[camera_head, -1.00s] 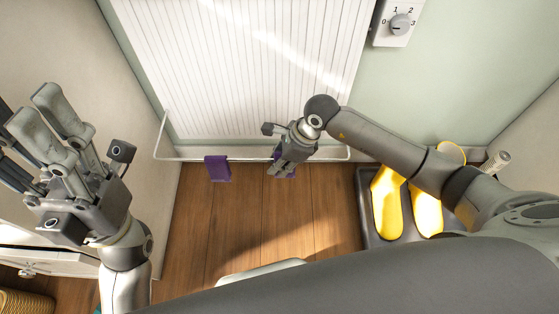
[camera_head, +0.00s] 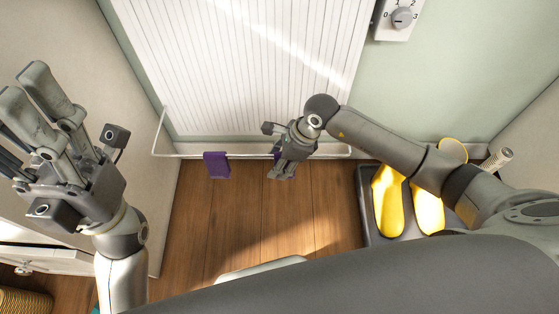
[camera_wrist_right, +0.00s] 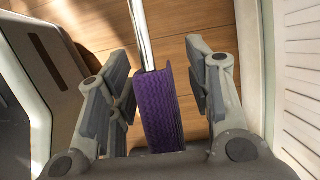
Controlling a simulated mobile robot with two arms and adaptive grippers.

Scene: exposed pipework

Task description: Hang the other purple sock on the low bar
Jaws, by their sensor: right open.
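One purple sock (camera_head: 217,166) hangs over the white low bar (camera_head: 246,156), left of my right gripper. The other purple sock (camera_wrist_right: 162,112) is draped over the bar in the right wrist view. My right gripper (camera_wrist_right: 160,92) is open, with its fingers on either side of this sock and visible gaps between them and the cloth. In the head view my right gripper (camera_head: 280,172) covers most of this sock. My left gripper (camera_head: 22,85) is raised at the far left, away from the bar. Its finger opening is unclear, and no sock shows in it.
The white ribbed radiator (camera_head: 230,70) stands behind the bar. Yellow boots (camera_head: 388,205) stand on a dark tray (camera_head: 368,222) at right. A dial (camera_head: 402,18) is on the wall. The wooden floor (camera_head: 240,215) below the bar is clear.

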